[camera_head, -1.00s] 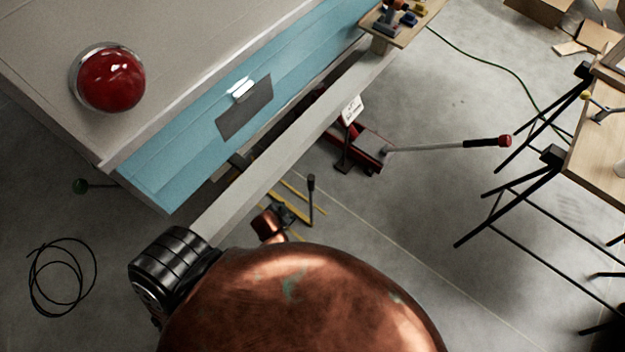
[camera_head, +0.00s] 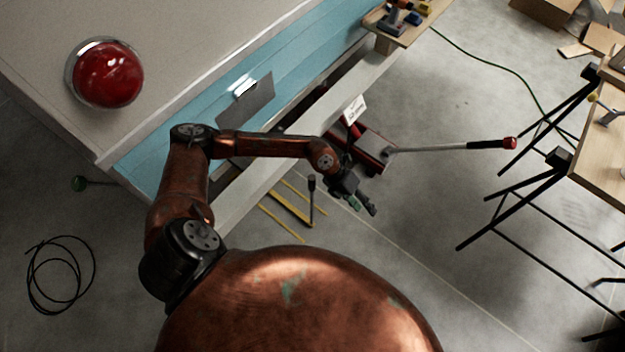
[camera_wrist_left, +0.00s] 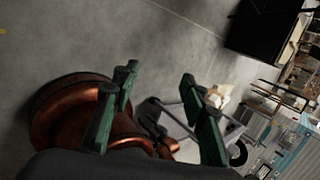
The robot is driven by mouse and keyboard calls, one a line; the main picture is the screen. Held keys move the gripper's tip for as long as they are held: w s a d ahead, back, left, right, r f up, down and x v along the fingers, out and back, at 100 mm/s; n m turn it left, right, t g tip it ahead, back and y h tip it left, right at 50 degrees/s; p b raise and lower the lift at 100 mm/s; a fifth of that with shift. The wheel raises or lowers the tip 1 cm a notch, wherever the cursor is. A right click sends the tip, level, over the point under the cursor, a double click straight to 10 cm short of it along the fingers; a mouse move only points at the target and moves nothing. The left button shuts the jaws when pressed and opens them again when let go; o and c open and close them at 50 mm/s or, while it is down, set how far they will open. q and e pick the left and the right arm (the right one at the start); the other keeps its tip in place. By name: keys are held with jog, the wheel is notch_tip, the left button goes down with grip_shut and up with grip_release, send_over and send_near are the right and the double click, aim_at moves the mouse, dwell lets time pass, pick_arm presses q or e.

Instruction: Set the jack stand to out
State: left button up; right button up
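A thin dark upright post with a black top (camera_head: 312,184) stands among yellow bars (camera_head: 287,209) on the floor beside the camper's pale frame beam. I take this to be the jack stand, but its lower part is hard to make out. My left gripper (camera_head: 363,207) is in the air to the right of the post in the head view, apart from it. In the left wrist view its two green fingers (camera_wrist_left: 158,100) are spread with nothing between them. My right gripper is not visible in the head view.
A red floor jack (camera_head: 371,151) with a long handle (camera_head: 450,147) and a white card (camera_head: 355,109) lies just beyond my gripper. The pale beam (camera_head: 248,202) runs under my forearm.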

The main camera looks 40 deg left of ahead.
pick_arm(q)
jog(key=w+a+f+y, duration=0.15)
jog(key=a+y, duration=0.25)
jog(key=a, duration=0.5)
jog(key=g+y, duration=0.1)
jog(key=y, duration=0.3)
send_over(312, 177)
jog(key=shift+f+m, duration=0.4)
jog(key=shift+f, duration=0.1)
notch_tip(312, 177, down, 8)
jog(key=shift+r+b, duration=0.2)
jog(key=shift+b, duration=0.95)
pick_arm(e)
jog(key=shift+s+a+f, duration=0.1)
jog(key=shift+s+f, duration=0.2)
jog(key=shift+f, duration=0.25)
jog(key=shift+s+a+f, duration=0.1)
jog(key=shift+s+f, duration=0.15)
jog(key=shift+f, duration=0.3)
pick_arm(q)
jog(key=shift+c, duration=0.3)
jog(key=c, duration=0.8)
grip_shut()
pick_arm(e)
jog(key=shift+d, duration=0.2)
